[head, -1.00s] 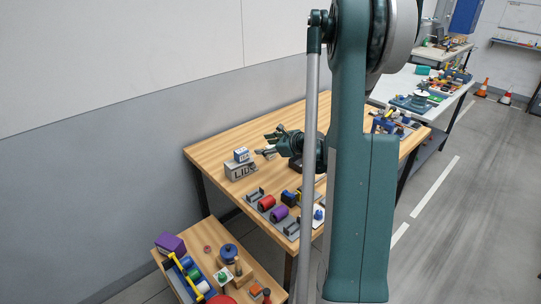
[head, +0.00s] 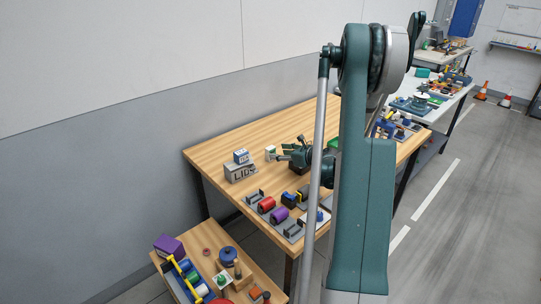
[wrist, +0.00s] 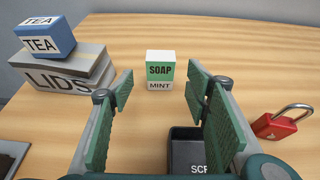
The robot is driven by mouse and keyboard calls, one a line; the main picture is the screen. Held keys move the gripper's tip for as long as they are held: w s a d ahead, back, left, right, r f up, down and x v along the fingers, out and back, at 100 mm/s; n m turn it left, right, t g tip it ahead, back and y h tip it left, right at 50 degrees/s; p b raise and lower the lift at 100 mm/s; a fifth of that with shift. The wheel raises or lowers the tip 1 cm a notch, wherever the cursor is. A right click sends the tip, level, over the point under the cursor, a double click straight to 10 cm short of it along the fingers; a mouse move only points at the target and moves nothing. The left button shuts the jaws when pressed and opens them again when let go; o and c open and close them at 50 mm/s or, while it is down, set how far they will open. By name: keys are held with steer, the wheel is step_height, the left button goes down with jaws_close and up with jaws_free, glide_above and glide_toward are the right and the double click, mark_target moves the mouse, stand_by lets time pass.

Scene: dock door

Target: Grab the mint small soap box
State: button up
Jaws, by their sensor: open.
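In the head view the soap box (head: 270,153) is just left of my gripper (head: 284,152). In the wrist view my gripper (wrist: 160,92) is open and empty. Its two green pads stand left and right of the box's line, and the box is centred a little beyond the fingertips, apart from them.
A blue and white TEA box (wrist: 45,38) sits on a grey LIDS box (wrist: 66,75) to the left. A dark bin (wrist: 187,150) lies below between the fingers. A red padlock (wrist: 276,124) lies at the right. The table behind the soap box is clear.

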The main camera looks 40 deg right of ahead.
mark_target(273, 152)
steer(key=shift+x, duration=1.25)
steer(key=shift+w+f, duration=0.1)
steer(key=shift+b+x, duration=0.6)
steer(key=shift+x, duration=1.85)
steer(key=c, duration=1)
